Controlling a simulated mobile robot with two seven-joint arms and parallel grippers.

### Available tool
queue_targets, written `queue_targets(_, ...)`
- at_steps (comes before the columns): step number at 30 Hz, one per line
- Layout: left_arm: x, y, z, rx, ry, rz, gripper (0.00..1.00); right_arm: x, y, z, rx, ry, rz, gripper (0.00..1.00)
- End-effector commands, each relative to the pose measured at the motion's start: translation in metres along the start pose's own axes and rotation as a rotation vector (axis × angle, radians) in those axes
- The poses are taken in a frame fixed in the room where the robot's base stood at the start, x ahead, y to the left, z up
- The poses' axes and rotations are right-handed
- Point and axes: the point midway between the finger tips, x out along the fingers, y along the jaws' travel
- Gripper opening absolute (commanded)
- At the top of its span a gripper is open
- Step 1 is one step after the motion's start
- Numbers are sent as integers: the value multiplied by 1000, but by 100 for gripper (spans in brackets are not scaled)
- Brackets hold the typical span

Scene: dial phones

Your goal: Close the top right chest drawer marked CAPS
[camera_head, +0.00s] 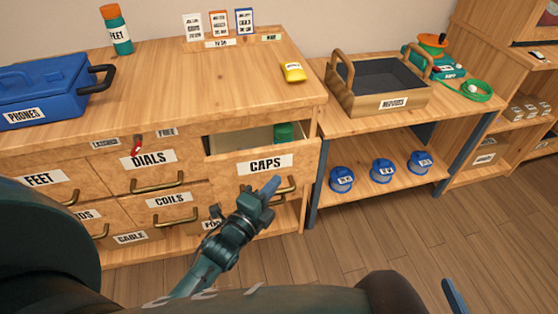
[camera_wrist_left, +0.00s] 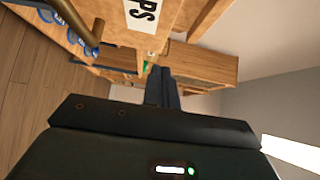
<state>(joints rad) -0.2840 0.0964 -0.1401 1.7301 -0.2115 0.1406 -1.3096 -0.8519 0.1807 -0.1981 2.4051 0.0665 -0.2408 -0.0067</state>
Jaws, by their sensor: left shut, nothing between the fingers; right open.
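The top right chest drawer marked CAPS (camera_head: 228,167) stands partly pulled out, with a green item (camera_head: 284,132) showing inside. Its brass handle (camera_head: 284,187) is partly behind my left gripper (camera_head: 270,188). That gripper is shut and empty, in front of the drawer front below the CAPS label; I cannot tell whether it touches. In the left wrist view the shut fingers (camera_wrist_left: 163,88) point towards the drawer front, with the label (camera_wrist_left: 142,14) above and the handle (camera_wrist_left: 96,32) to the upper left. Part of my right gripper (camera_head: 455,295), open, shows at the lower right edge.
The chest top (camera_head: 200,85) holds a blue PHONES box (camera_head: 45,88), a FEET bottle (camera_head: 116,30) and a yellow item (camera_head: 293,72). A side table (camera_head: 335,112) to the right carries a handled tray (camera_head: 390,103); several blue jars stand below. The floor (camera_head: 400,230) is clear.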

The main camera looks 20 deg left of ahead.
Motion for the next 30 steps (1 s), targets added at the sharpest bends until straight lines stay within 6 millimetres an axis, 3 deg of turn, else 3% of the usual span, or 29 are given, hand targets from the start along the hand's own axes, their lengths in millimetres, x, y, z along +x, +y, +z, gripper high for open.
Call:
queue_targets(6,49,0,0,-2,0,-3,0,4,-2,8,-16,-7,-8,78)
queue_targets(10,63,0,15,2,0,-1,0,6,-2,10,-22,-11,-11,78)
queue_targets(30,81,0,33,3,1,-1,0,8,-3,14,-31,-15,-15,78)
